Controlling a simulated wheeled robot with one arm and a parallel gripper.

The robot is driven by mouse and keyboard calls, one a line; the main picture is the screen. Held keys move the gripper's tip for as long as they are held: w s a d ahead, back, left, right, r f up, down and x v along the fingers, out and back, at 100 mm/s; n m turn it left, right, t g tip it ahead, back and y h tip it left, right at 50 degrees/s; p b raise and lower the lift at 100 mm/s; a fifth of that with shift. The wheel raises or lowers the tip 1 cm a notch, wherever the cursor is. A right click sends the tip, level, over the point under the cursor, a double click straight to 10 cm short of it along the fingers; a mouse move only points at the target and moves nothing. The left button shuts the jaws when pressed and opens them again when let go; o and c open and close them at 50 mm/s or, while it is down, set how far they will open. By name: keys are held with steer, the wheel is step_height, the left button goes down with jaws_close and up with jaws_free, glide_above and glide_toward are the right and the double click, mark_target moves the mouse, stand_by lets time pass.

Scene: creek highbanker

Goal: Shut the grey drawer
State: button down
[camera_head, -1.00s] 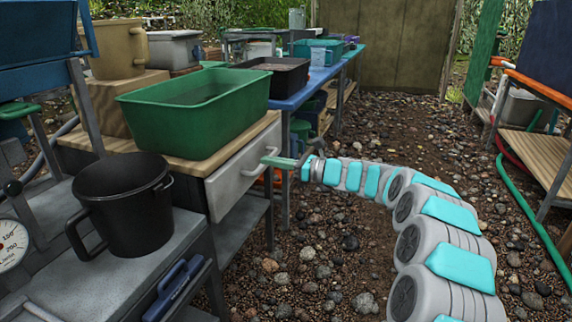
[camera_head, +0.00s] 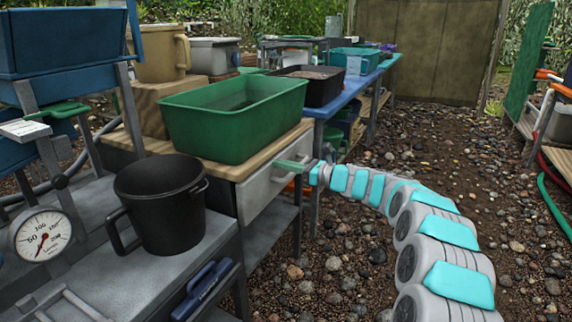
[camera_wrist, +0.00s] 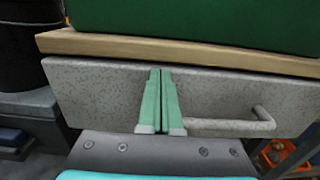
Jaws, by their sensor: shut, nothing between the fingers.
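The grey drawer (camera_head: 262,197) sits under the wooden top of the bench that carries the green tub (camera_head: 235,118). Its speckled front also fills the middle of the wrist view (camera_wrist: 100,92), close beneath the wooden edge. The drawer's handle (camera_wrist: 235,124) is a grey bar, to the right of my fingers in the wrist view. My gripper (camera_head: 282,167) is at the drawer front with its green fingers together and empty. In the wrist view the fingertips (camera_wrist: 160,72) overlap the upper part of the front, left of the handle. I cannot tell whether they touch it, or how far the drawer stands out.
A black pot (camera_head: 163,205) stands on the grey bench at the near left, beside a dial gauge (camera_head: 43,236). A blue-handled tool (camera_head: 203,287) hangs at that bench's front edge. A blue table (camera_head: 340,92) stands behind the drawer bench. Open gravel lies to the right.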

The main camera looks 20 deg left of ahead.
steer(key=shift+a+r+p, duration=0.2)
steer(key=shift+a+p, duration=0.15)
steer(key=shift+a, duration=0.35)
steer(key=d, duration=1.4)
steer(key=s+d+n+g+h, duration=0.2)
steer(key=s+d+n+h, duration=0.3)
steer(key=s, duration=0.9)
steer(key=s+d+n+g+h, duration=0.1)
steer(key=s+n+g+h, duration=0.15)
steer(key=s+n, duration=0.8)
steer(key=s+d+f+n+h, duration=0.1)
steer(key=s+d+f+h, duration=0.2)
steer(key=s+d, duration=0.5)
steer(key=s+d+f+n+h, duration=0.1)
steer(key=s+d+f+h, duration=0.2)
steer(key=s+d, duration=0.6)
steer(key=s+d+f+n+t+h, duration=0.1)
steer(key=s+d+f+h, duration=0.3)
steer(key=s+d, duration=0.5)
steer(key=shift+d, duration=1.15)
